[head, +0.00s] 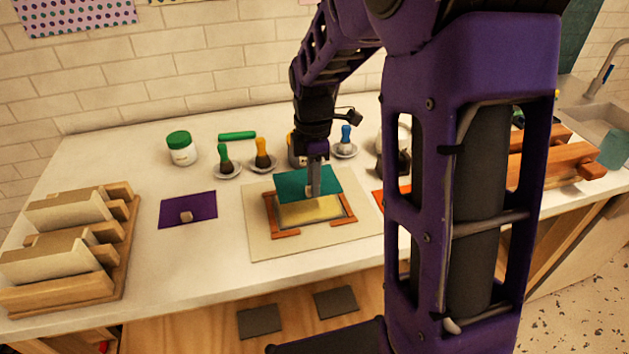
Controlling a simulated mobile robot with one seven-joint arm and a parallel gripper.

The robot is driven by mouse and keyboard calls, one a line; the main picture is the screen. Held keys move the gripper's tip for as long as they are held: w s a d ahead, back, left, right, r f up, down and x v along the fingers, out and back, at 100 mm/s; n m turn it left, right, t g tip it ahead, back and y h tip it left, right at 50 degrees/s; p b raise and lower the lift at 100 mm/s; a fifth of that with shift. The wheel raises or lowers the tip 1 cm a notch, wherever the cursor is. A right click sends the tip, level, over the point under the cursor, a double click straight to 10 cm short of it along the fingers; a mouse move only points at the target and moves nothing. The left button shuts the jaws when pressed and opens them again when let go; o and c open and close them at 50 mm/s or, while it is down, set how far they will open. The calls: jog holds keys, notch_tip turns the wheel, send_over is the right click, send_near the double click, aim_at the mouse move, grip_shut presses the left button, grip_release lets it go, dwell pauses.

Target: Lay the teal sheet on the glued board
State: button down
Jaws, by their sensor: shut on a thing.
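The teal sheet (292,184) is in my gripper (314,190), which is shut on a small pale knob or block near the sheet's middle. The sheet is over the far part of the glued board (308,212), whose yellowish near part shows bare. The sheet looks roughly level and slightly turned against the board. I cannot tell whether it touches the board or hangs a little above it. The board lies between reddish-brown corner rails (286,234) on a cream base (262,247). The sheet hides the board's far edge.
A purple sheet (202,207) with a small block lies to the left. Brushes on saucers (228,170), a white jar (181,150) and a green roll (237,135) stand behind. A wooden rack (125,270) is at far left. My arm hides much of the right side.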

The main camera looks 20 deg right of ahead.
jog(key=shift+d+f, duration=0.1)
jog(key=shift+f+b, duration=2)
jog(key=shift+f, duration=1.15)
jog(key=shift+f, duration=0.15)
jog(key=shift+c, duration=2.2)
grip_release()
jog(key=shift+p, duration=0.3)
jog(key=shift+r+p, duration=1.75)
jog(key=shift+r, duration=1.75)
